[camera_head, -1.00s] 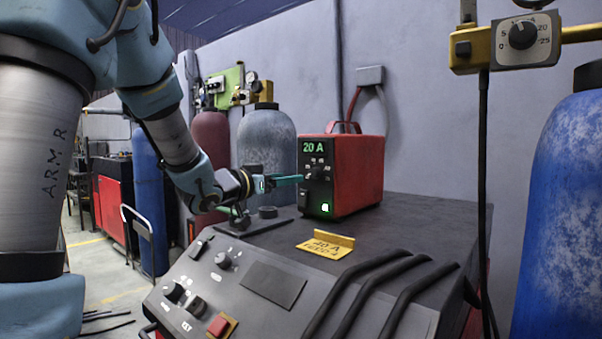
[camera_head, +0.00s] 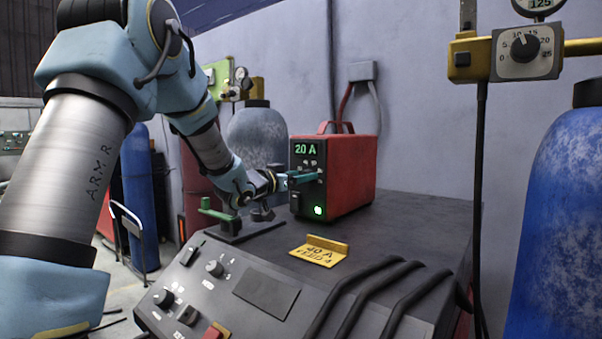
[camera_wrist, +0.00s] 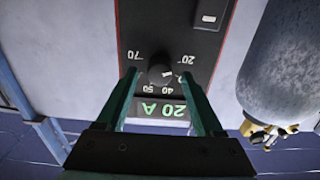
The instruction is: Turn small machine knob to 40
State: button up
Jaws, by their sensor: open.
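The small red machine (camera_head: 350,172) stands on the dark bench top, its green display (camera_head: 305,149) reading 20 A. Its small dark round knob (camera_wrist: 160,74) shows in the wrist view, where the panel appears upside down. Its light mark points toward the 20 label; 40, 50 and 70 are also printed around it. My gripper (camera_wrist: 158,77) is open, with one green finger on each side of the knob and a gap visible on both sides. In the head view, my gripper (camera_head: 314,175) is at the machine's front panel and hides the knob.
A yellow card (camera_head: 320,251) reading 40 A stands on the bench. A larger grey console (camera_head: 225,285) with knobs and thick black cables (camera_head: 375,290) is in front. A green clamp (camera_head: 219,214) sits below my wrist. Gas cylinders (camera_head: 560,200) stand at the sides.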

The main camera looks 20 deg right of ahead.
jog(key=shift+d, duration=0.15)
jog(key=shift+c, duration=0.2)
grip_shut()
dwell(0.3)
